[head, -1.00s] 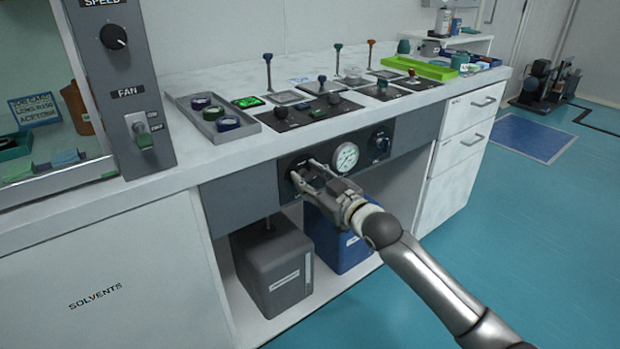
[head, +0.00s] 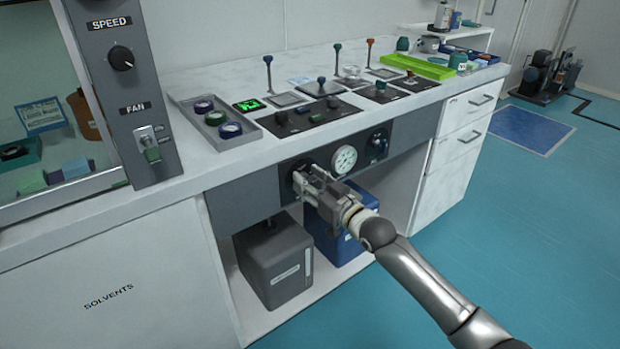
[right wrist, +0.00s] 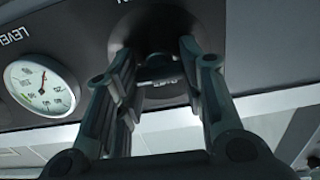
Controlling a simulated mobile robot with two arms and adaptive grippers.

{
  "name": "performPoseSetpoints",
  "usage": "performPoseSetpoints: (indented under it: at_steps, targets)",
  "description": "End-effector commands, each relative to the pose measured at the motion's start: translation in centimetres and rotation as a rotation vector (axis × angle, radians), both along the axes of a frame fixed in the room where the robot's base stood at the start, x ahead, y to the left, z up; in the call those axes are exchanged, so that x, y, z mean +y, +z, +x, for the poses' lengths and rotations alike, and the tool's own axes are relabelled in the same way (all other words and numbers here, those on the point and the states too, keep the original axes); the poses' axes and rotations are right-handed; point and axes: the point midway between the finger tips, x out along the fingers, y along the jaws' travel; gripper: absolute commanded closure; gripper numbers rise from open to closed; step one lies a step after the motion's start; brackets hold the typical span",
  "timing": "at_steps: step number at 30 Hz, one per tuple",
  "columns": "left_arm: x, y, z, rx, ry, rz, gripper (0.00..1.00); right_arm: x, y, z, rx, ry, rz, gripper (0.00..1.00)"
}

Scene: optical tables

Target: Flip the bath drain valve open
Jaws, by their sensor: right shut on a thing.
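The drain valve sits at the left end of the dark panel (head: 334,165) under the bench top, left of a round white gauge (head: 343,160). My right gripper (head: 308,177) reaches it from the front. In the right wrist view the two fingers of the gripper (right wrist: 160,62) stand on either side of the dark valve handle (right wrist: 160,68), shut on it. The fingers hide much of the handle, and its exact angle is hard to tell. The gauge, marked LEVEL, also shows in the right wrist view (right wrist: 42,86). My left gripper is not in view.
Below the panel stand a grey canister (head: 273,262) and a blue container (head: 336,240). A dark knob (head: 378,145) is right of the gauge. White drawers (head: 462,145) stand to the right. Tools and trays cover the bench top; the blue floor in front is open.

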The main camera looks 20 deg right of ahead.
Motion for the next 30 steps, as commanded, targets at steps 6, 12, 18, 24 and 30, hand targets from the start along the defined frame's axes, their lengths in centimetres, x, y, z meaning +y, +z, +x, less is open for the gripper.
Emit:
performPoseSetpoints:
  at_steps: [6,12,18,24,30]
  targets:
    - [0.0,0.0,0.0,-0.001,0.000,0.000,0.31,0.1,0.0,0.0,0.000,0.001,0.004,0.87]
    - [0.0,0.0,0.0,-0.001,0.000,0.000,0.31,0.0,0.0,0.0,0.000,0.001,0.003,0.41]
    - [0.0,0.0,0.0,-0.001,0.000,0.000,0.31,0.0,0.0,0.0,0.001,0.000,0.002,0.41]
    - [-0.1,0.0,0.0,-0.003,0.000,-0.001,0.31,-0.2,-0.1,-0.4,0.001,0.000,0.001,0.41]
    - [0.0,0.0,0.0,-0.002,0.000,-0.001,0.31,-1.1,-0.1,-3.0,0.003,0.000,0.001,0.41]
